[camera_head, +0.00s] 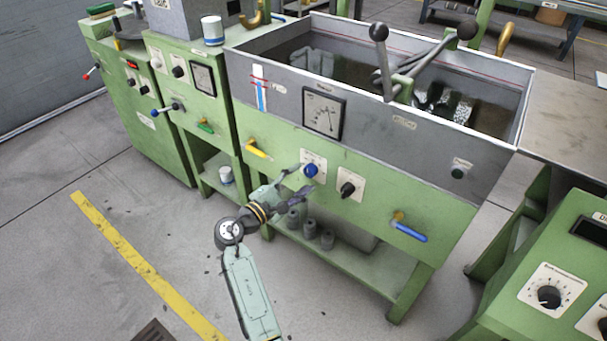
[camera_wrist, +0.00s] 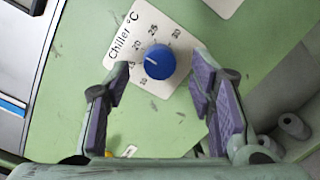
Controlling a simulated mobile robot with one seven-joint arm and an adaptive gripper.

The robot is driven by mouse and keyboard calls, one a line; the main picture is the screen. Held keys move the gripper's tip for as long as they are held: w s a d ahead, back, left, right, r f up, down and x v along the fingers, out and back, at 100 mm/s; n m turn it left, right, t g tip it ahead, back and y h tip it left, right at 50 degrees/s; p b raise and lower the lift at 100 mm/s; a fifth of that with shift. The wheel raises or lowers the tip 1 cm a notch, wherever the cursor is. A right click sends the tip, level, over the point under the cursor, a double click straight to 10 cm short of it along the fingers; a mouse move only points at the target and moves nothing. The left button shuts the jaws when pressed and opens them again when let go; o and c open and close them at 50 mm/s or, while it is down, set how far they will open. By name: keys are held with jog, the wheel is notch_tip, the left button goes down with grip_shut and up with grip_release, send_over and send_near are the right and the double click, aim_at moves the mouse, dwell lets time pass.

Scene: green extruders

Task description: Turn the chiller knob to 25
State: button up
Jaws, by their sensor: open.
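The chiller knob is a round blue knob (camera_wrist: 160,62) with a white pointer line, on a white label plate (camera_wrist: 133,35) marked "Chiller °C". The pointer line is toward the left of the wrist view, away from the 25 at the top of the dial; its exact reading is too small to tell. In the head view the blue knob (camera_head: 311,171) is on the green front of the tank bench. My gripper (camera_head: 303,181) is open in front of it. In the wrist view the purple-padded fingers are on either side of the knob, apart from it, with nothing between them.
A black knob (camera_head: 347,189) on its own white plate is just right of the chiller knob. A yellow-handled valve (camera_head: 257,150) and a blue-handled valve (camera_head: 410,232) stick out from the same front. Grey cylinders (camera_head: 310,228) stand on the shelf below.

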jog(key=shift+x, duration=1.1)
jog(key=shift+c, duration=0.6)
jog(key=c, duration=1)
jog(key=shift+c, duration=0.2)
